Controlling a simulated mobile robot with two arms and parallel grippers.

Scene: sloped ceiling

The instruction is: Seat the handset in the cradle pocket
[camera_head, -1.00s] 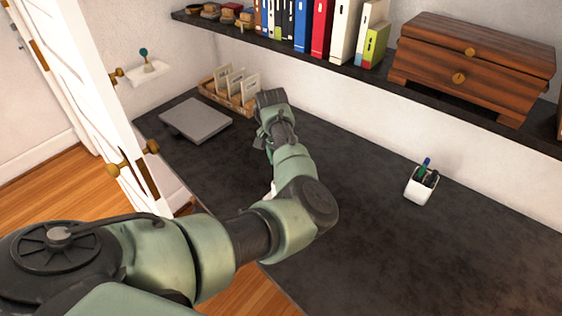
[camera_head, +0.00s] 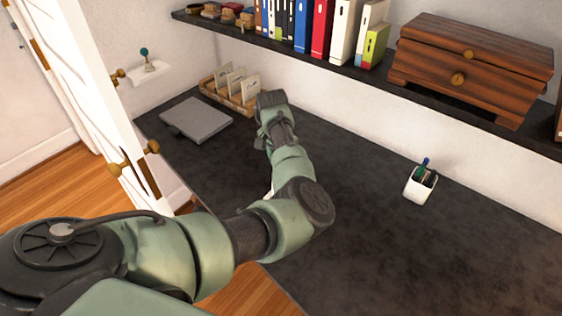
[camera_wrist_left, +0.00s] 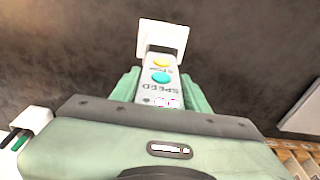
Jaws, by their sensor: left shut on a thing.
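My left gripper (camera_wrist_left: 160,92) is shut on the handset (camera_wrist_left: 155,88), a pale grey bar with a yellow and a teal button and the word SPEED. The white cradle (camera_wrist_left: 164,33) is at the top of the left wrist view, just beyond the handset's far end. A dark opening shows at its near side. I cannot tell whether the handset touches the cradle or enters its pocket. My right gripper is out of view.
The dark desk (camera_head: 400,255) is clear at the right front. A grey closed laptop (camera_head: 196,119) and a wooden card box (camera_head: 230,97) are at the back left. A white pen cup (camera_head: 420,187) stands right. A shelf (camera_head: 370,76) overhangs the back.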

